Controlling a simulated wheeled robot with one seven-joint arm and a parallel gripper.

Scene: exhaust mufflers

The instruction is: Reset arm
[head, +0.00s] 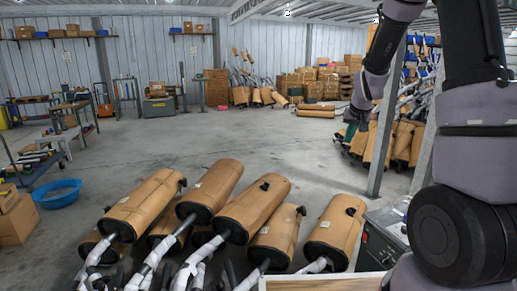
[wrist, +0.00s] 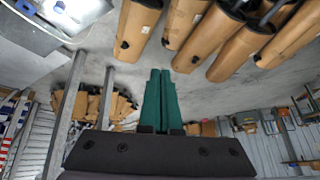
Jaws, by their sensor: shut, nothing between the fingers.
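My arm (head: 375,70) reaches in from the right of the head view, bent with its end pointing down. My gripper (head: 349,132) shows small in the head view, in front of a pile of mufflers far behind it. In the wrist view its two green fingers (wrist: 160,95) lie side by side and touch. The gripper is shut and holds nothing. It hangs in free air, apart from the brown wrapped mufflers (head: 258,207) in the foreground. The same kind of mufflers (wrist: 212,38) shows along the top of the wrist view, which looks upside down.
A metal post (head: 388,130) stands right of my gripper. A grey metal box (head: 382,240) is at the lower right, beside a wooden edge (head: 320,283). A blue basin (head: 57,193) and cardboard box (head: 17,218) are at left. The middle concrete floor (head: 200,142) is clear.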

